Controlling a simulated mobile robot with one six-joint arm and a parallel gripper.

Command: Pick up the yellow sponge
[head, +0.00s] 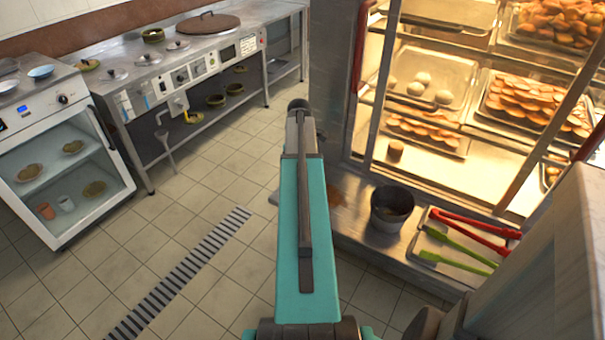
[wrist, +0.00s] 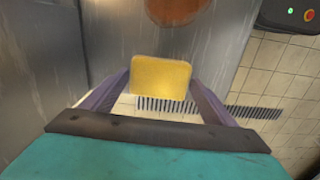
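The yellow sponge (wrist: 160,77) shows in the wrist view, a flat block with rounded corners. It fills the space between the two fingertips of my gripper (wrist: 160,84), with its sides meeting both fingers. The fingers appear shut on it. The steel surface and the tiled floor show around the sponge, so it seems to be held clear of them. In the head view I make out neither the sponge nor the gripper's fingers; my arm covers the middle of that picture.
A steel shelf (head: 352,238) holds a dark metal pot (head: 391,207) and a tray with red tongs (head: 470,223) and green tongs (head: 460,247). A lit food cabinet (head: 455,115) stands behind. A steel counter (head: 165,68) and glass-fronted cabinet (head: 62,150) stand left. Tiled floor between is clear.

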